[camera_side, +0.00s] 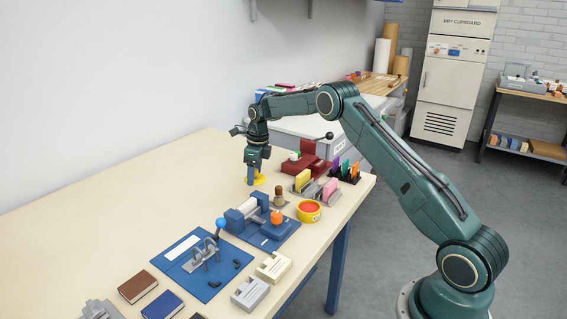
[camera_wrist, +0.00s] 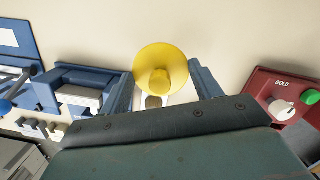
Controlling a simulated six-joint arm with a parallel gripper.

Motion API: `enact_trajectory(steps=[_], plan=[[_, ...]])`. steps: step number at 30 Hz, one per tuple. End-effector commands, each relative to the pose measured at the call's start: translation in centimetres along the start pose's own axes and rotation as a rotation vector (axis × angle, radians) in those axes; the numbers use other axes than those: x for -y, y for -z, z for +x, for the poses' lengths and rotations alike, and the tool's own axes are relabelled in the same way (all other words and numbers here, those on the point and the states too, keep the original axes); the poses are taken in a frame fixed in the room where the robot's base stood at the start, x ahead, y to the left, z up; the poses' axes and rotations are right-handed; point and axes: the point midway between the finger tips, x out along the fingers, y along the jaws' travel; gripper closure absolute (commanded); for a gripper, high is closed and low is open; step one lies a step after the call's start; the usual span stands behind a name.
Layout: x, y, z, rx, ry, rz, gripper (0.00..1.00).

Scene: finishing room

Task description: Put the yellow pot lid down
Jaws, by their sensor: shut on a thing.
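The yellow pot lid (camera_side: 260,179) shows at my gripper's fingertips in the side view, low over the far part of the bench. In the wrist view the lid (camera_wrist: 163,58) is a round yellow disc with a knob, seen between the two fingers. My gripper (camera_side: 254,180) points down and is shut on the lid; it also shows in the wrist view (camera_wrist: 161,72). I cannot tell whether the lid touches the bench top.
A dark red device (camera_side: 304,164) stands right of my gripper; its dials face up in the wrist view (camera_wrist: 283,100). A brown knobbed item (camera_side: 279,198), a blue fixture (camera_side: 240,219) and card holders (camera_side: 325,196) stand nearby. The bench (camera_side: 150,205) is clear to the left.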

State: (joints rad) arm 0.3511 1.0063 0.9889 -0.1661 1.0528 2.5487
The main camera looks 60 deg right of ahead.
Motion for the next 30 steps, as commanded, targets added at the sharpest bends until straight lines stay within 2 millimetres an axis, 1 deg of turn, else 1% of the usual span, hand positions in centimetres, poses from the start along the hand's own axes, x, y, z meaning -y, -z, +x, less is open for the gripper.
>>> enact_trajectory(steps=[1, 3, 11, 21, 30], plan=[[0.0, 0.1, 0.5, -0.001, -0.001, -0.001, 0.58], [0.0, 0.1, 0.9, 0.000, 0.000, -0.001, 0.58], [0.0, 0.2, 1.4, 0.000, -0.001, -0.002, 0.58], [0.0, 0.6, 4.8, -0.001, 0.000, -0.001, 0.58], [0.0, 0.6, 5.0, 0.000, 0.000, -0.002, 0.58]])
